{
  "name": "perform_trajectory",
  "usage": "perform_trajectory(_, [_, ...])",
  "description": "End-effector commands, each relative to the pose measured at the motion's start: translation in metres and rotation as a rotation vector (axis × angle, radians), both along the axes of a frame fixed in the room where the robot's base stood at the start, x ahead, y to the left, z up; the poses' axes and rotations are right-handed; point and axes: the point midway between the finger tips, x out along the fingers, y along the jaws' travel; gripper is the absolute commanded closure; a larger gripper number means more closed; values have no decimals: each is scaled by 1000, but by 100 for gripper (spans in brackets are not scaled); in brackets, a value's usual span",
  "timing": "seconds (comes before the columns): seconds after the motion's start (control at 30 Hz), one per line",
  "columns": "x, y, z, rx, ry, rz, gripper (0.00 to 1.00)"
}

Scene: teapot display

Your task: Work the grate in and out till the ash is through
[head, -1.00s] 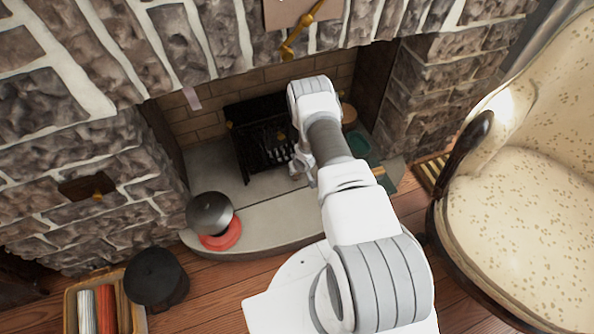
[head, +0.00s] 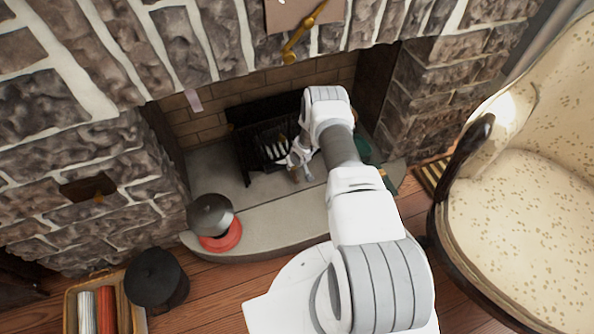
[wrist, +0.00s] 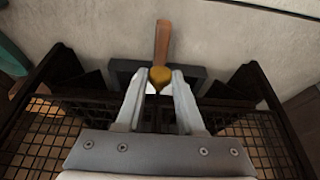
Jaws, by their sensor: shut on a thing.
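A black iron fire basket (head: 262,128) stands on the hearth inside the fireplace, with pale bars showing at its front. In the wrist view, its dark latticed sides (wrist: 45,130) lie on both sides of my gripper (wrist: 159,84). The gripper is shut on a brass-coloured knob (wrist: 160,74), with a brown bar beyond it and a dark grey frame piece (wrist: 122,68) behind the fingers. In the head view, my gripper (head: 289,160) is at the basket's front right. I cannot make out any ash, and my arm hides part of the basket's right side.
A grey-domed object on a red base (head: 222,238) stands on the hearth's left. A black pot (head: 155,278) and a box of rolls (head: 70,305) are on the floor at left. A green object (head: 362,150) is right of my arm. An upholstered chair (head: 525,200) fills the right side.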

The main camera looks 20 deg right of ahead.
Motion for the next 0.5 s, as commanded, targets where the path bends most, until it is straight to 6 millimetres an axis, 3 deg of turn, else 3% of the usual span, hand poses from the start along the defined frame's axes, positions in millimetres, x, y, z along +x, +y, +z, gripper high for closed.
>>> perform_trajectory(0.4, [9,1,1,3,-7,-1,100])
perform_trajectory(0.43, [9,1,1,4,-7,-1,58])
perform_trajectory(0.5, [9,1,1,3,-7,-1,45])
